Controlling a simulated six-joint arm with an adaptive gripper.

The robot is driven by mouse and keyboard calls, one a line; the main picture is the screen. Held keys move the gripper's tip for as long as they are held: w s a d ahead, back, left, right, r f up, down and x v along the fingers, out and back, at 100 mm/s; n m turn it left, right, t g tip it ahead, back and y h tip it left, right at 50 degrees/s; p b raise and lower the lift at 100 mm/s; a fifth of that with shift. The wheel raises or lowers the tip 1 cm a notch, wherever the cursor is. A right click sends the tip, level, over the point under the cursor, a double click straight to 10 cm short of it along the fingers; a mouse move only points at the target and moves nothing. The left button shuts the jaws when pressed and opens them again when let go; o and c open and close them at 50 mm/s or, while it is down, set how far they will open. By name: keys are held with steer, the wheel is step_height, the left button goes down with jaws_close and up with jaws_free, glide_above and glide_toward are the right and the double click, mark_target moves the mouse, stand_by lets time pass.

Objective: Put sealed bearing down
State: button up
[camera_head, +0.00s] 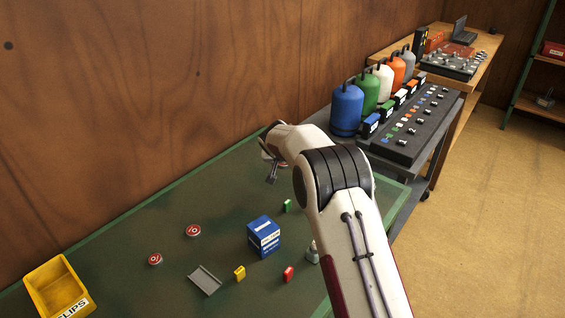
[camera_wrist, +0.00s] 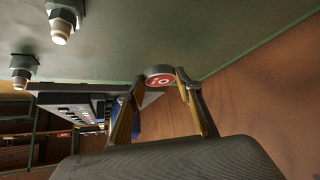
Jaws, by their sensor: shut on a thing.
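My gripper (camera_wrist: 161,75) is shut on a round sealed bearing (camera_wrist: 160,80) with a red face and silver rim, held between its two fingertips in the wrist view. The gripper also shows in the head view (camera_head: 271,172), over the far part of the green table (camera_head: 130,235) near the wooden wall; the held bearing is not clear there. Whether the bearing touches the table cannot be told. Two similar red bearings lie on the table, one further back (camera_head: 193,230) and one nearer the left (camera_head: 155,259).
A blue box (camera_head: 264,237), green (camera_head: 287,206), yellow (camera_head: 240,273) and red (camera_head: 288,273) small pieces, a grey plate (camera_head: 204,280) and a yellow bin (camera_head: 58,287) stand on the table. Metal fittings (camera_wrist: 61,25) show in the wrist view. A cart with gas bottles (camera_head: 347,108) adjoins.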

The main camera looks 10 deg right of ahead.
steer(key=s+a+n+y, duration=0.1)
steer(key=s+a, duration=0.3)
steer(key=a, duration=0.5)
steer(key=s+a+n+y, duration=0.1)
steer(key=s+a, duration=0.3)
steer(key=a, duration=0.6)
steer(key=shift+s+r+n+y, duration=0.15)
steer(key=shift+s+n+y, duration=0.2)
steer(key=shift+n, duration=0.55)
steer(key=shift+w, duration=0.1)
steer(key=shift+f, duration=2.9)
steer(key=shift+f, duration=0.1)
steer(key=shift+a+f, duration=0.1)
steer(key=shift+f, duration=1.9)
steer(key=shift+f, duration=0.1)
